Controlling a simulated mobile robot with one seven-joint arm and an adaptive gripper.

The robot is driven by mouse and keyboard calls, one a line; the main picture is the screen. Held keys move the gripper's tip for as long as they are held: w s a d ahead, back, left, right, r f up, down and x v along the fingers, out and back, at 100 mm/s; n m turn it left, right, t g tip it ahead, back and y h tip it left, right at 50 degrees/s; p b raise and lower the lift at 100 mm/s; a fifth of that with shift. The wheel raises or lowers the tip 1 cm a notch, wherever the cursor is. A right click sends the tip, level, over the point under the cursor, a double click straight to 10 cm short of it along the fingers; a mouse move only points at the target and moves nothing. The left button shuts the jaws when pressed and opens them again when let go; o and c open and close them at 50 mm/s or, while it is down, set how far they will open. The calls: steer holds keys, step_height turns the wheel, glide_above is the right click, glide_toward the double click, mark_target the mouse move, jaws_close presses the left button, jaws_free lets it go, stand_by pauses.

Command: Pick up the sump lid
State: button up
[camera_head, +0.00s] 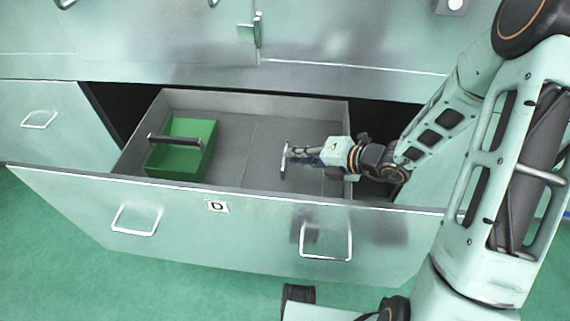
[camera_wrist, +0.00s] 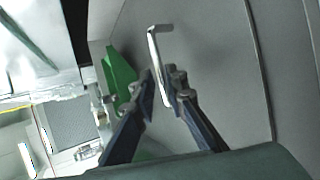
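A thin bright metal piece with a bent end, which I take to be the sump lid (camera_head: 283,160), is at the tip of my gripper (camera_head: 290,152) inside the open drawer. In the wrist view the metal piece (camera_wrist: 153,45) runs up from between the two dark fingertips of my gripper (camera_wrist: 155,78) and bends to the right at its top. The fingers are close together and appear shut on it. Its lower part is partly hidden by the fingers. I cannot tell whether it touches the drawer floor.
The open drawer marked D (camera_head: 235,94) has grey walls around my gripper. A green bin (camera_head: 183,167) with a dark bar across it stands at the drawer's left end and shows in the wrist view (camera_wrist: 121,72). The drawer's middle floor is clear. The cabinet front (camera_head: 160,60) rises behind.

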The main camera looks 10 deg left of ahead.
mark_target(267, 169)
steer(key=b+x, duration=0.2)
steer(key=x, duration=0.2)
steer(key=shift+w+a+f, duration=0.1)
steer(key=shift+a+f, duration=0.1)
steer(key=shift+f, duration=0.05)
steer(key=shift+r, duration=0.1)
jaws_close()
steer(key=shift+r, duration=0.1)
